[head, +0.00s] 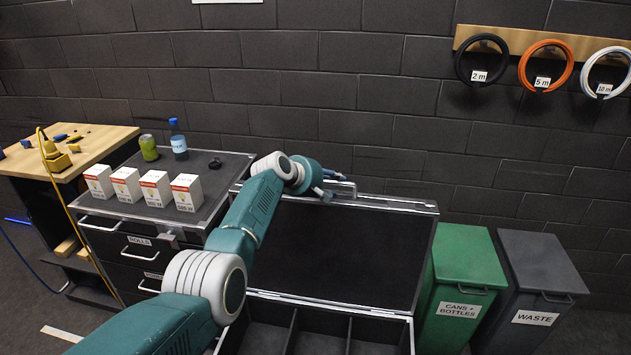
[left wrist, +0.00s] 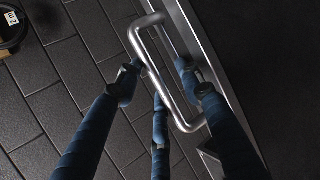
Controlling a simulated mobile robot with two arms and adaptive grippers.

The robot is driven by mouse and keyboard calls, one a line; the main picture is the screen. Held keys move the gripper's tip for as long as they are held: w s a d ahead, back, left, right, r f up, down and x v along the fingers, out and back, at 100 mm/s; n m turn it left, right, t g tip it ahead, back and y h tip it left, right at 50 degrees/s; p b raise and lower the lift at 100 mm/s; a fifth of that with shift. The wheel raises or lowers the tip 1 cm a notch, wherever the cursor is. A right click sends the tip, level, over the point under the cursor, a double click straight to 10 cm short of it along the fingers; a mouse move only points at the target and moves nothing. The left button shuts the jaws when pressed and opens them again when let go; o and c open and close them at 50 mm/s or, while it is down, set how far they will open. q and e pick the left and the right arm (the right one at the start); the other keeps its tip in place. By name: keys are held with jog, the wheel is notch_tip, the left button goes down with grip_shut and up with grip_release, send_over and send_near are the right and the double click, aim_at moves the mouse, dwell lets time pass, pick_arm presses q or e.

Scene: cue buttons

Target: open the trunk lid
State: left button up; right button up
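The trunk lid (head: 350,248) stands raised at the back of the trunk (head: 410,338), near the wall. Its dark inner face shows, and the trunk's divided inside is visible below it. A metal handle (left wrist: 176,98) is on the lid's far edge; it also shows in the head view (head: 343,184). My left gripper (head: 327,189) is at this handle. In the left wrist view its blue fingers (left wrist: 158,82) are spread on both sides of the handle bar, with a visible gap on the right. My right gripper is not in view.
A drawer cabinet (head: 137,213) with several white boxes, a can (head: 148,148) and a bottle (head: 178,140) stands left of the trunk. A green bin (head: 461,275) and a grey bin (head: 538,272) stand right of it. Hose rings (head: 545,68) hang on the wall.

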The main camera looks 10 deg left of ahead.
pick_arm(q)
jog(key=v, duration=1.1)
jog(key=shift+s+a, duration=0.2)
jog(key=shift+a, duration=0.05)
